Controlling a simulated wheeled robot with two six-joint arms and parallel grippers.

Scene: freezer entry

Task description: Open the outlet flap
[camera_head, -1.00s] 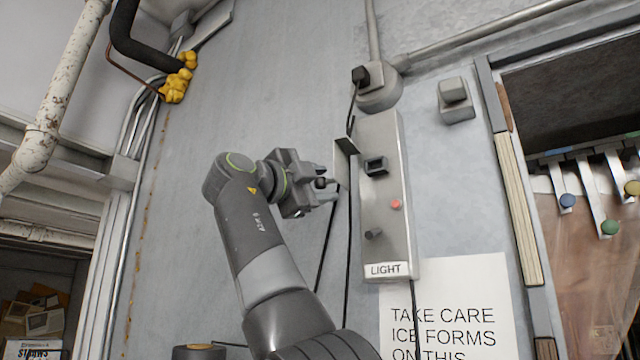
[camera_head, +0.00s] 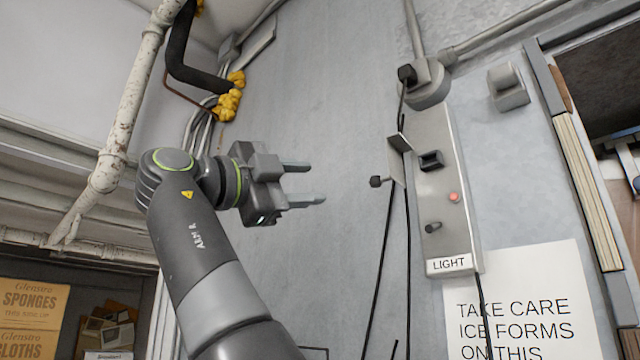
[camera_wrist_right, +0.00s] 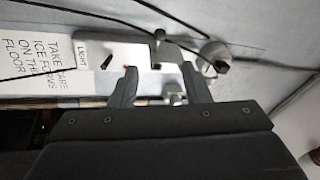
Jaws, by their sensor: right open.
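The light box (camera_head: 440,205) is a tall grey metal panel on the wall, labelled LIGHT. The outlet on it is a black socket (camera_head: 431,160), uncovered in the head view. A thin grey plate, apparently the outlet flap (camera_head: 396,164), stands out from the box's left side. A small black knob (camera_head: 377,181) sticks out left from the plate. My right gripper (camera_head: 318,183) is open and empty, left of the knob with a gap between. Its fingers also show in the right wrist view (camera_wrist_right: 160,88), with the light box (camera_wrist_right: 95,45) beyond. My left gripper is out of view.
Black cables hang beside the box. A red button (camera_head: 454,197) and a dark switch (camera_head: 432,227) sit below the outlet. A paper sign (camera_head: 520,300) is beneath, a door frame (camera_head: 590,180) to the right. The wall between gripper and pipes is clear.

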